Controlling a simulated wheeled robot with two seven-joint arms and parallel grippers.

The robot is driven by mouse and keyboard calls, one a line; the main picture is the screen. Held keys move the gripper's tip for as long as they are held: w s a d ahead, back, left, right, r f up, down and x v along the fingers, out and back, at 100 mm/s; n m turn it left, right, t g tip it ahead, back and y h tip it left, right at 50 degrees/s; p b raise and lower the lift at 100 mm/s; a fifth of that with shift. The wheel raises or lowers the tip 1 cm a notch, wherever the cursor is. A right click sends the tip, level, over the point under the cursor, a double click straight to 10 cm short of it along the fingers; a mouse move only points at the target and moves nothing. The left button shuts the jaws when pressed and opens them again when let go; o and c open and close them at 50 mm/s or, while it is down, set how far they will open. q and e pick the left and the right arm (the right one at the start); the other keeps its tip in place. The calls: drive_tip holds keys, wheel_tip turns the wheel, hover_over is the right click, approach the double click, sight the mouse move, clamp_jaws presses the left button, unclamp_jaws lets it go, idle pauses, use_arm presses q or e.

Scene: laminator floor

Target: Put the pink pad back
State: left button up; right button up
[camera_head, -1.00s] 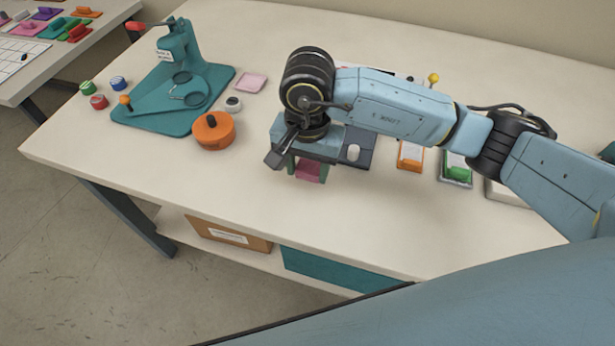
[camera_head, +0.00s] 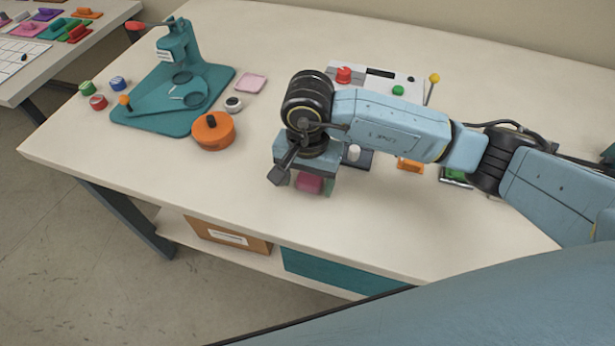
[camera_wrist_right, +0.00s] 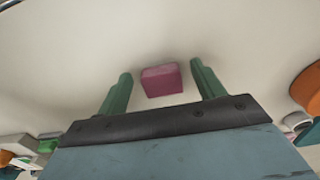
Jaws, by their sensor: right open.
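A magenta-pink pad (camera_head: 310,184), block-shaped, shows just below my right gripper in the head view, partly hidden by it. In the right wrist view the pad (camera_wrist_right: 161,80) lies between the two green fingers, with a gap on each side. My right gripper (camera_head: 303,187) is open; its fingers also show in the wrist view (camera_wrist_right: 161,72). Whether the pad rests on the table is hard to tell. A flat pale pink square (camera_head: 251,83) lies on the table beside the teal press (camera_head: 170,115). My left gripper is not in view.
An orange round pot (camera_head: 212,131) and a small dark-topped jar (camera_head: 233,104) stand left of my gripper. A white panel (camera_head: 358,90) with a red knob is behind my arm. An orange-framed tray (camera_head: 410,165) is partly hidden. The table's front left is clear.

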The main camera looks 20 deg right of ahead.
sight(308, 184)
wheel_tip(308, 184, up, 12)
drive_tip(key=p, duration=0.1)
drive_tip(key=shift+r, duration=0.15)
idle(0.4)
drive_tip(key=shift+c, duration=0.5)
idle(0.7)
